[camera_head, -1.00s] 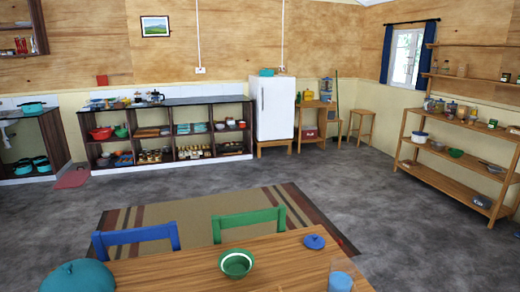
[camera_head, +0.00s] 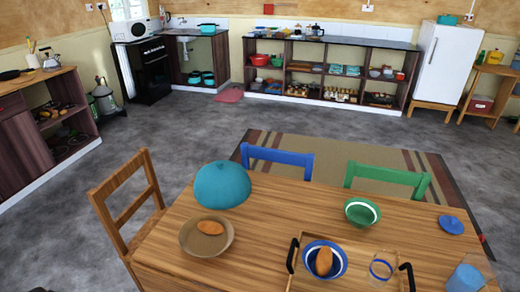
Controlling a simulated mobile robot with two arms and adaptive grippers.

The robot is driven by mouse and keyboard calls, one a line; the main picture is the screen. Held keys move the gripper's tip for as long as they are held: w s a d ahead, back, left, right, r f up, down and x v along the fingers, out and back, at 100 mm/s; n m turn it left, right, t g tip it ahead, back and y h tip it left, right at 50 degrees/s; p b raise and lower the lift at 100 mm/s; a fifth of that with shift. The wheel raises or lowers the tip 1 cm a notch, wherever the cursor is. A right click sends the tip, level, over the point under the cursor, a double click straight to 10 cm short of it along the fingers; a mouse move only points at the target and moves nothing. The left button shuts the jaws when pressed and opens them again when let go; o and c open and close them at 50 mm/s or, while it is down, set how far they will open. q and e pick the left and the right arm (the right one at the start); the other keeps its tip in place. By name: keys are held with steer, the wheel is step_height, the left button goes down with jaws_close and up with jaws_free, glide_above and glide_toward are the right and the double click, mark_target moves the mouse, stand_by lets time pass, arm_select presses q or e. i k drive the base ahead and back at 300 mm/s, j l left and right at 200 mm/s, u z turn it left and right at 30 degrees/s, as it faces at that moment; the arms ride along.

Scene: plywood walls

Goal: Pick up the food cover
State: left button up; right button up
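The food cover looks to be the teal dome (camera_head: 222,184) at the back left of the wooden dining table (camera_head: 240,240). It rests at the table's back edge, just behind a tan bowl (camera_head: 190,238) that holds an orange-brown food item (camera_head: 210,228). I cannot tell whether anything lies under the dome. Neither of my grippers shows in the head view.
A tray (camera_head: 338,256) with black handles holds a blue bowl (camera_head: 340,270) and a glass. A green bowl (camera_head: 362,211), a blue lid (camera_head: 451,224) and a blue cup (camera_head: 466,278) stand to the right. Chairs, one wooden (camera_head: 112,200), ring the table.

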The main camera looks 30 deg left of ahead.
mark_target(219, 184)
steer(key=u, duration=1.25)
